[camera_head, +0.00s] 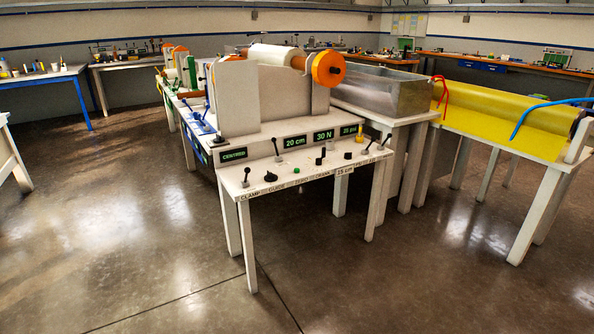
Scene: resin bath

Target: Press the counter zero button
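A white control table (330,207) stands in the middle of the view, with a row of controls on its top. A small green button (297,170) sits on it, behind a front-edge label that seems to read ZERO. A black knob (270,176) is to its left and a small black control (318,161) to its right. Dark displays with green text stand behind, including "20 cm" (294,142) and "30 N" (324,136). Neither of my grippers is in view.
Levers (277,148) stand up near the button. Behind is a white roll (272,55) with an orange end disc (328,69). A metal trough (385,90) and a table with a yellow sheet (515,120) are at right. The floor (150,235) in front is clear.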

